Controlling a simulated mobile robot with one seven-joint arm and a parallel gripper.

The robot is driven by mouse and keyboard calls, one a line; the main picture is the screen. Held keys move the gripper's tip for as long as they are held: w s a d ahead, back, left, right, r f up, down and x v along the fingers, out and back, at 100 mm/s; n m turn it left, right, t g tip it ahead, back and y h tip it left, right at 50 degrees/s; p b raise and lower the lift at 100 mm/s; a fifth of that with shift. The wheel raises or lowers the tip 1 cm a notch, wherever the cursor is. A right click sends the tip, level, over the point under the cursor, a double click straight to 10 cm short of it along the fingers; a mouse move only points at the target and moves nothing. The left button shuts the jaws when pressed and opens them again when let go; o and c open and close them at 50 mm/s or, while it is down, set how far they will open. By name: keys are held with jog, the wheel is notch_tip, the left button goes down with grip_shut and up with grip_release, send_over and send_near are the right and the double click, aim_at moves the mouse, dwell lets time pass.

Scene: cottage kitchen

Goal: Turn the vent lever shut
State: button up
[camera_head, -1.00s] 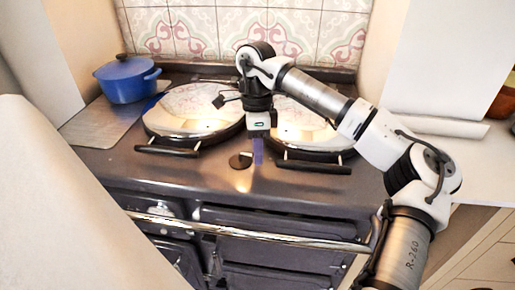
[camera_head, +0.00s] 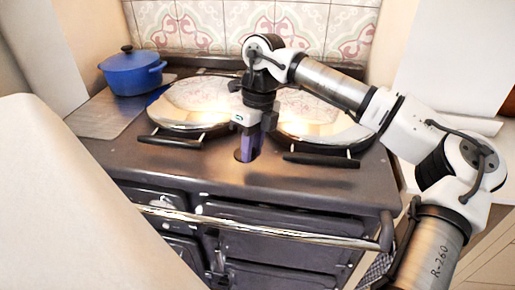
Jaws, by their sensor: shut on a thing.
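The vent lever (camera_head: 239,156) is a small dark round piece on the flat front part of the stove top, between the two domed lids. My gripper (camera_head: 248,157) points straight down over it, and its purple fingers reach the lever. The fingers are shut on the lever and hide most of it. Only a dark edge shows at the left of the fingers, so the angle of the lever cannot be told.
The left lid (camera_head: 195,98) and the right lid (camera_head: 318,122) have black handles near my gripper. A blue pot (camera_head: 132,76) stands at the back left. A chrome rail (camera_head: 262,233) crosses the stove front.

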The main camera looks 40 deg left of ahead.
jog(key=m, duration=0.2)
jog(key=s+a+m+b, duration=0.1)
jog(key=shift+s+m+y, duration=0.25)
jog(key=shift+m+y, duration=0.15)
jog(key=shift+s+a+m+b, duration=0.3)
jog(key=shift+m+b, duration=0.3)
jog(key=shift+m, duration=0.4)
jog(key=shift+a, duration=0.1)
jog(key=o, duration=1)
jog(key=r, duration=0.4)
jog(key=w+r, duration=0.1)
jog(key=r, duration=0.4)
jog(key=w+d+r, duration=0.1)
jog(key=r, duration=0.3)
jog(key=shift+w+d+r, duration=0.1)
jog(key=shift+w+r, duration=0.15)
jog(key=shift+r, duration=0.05)
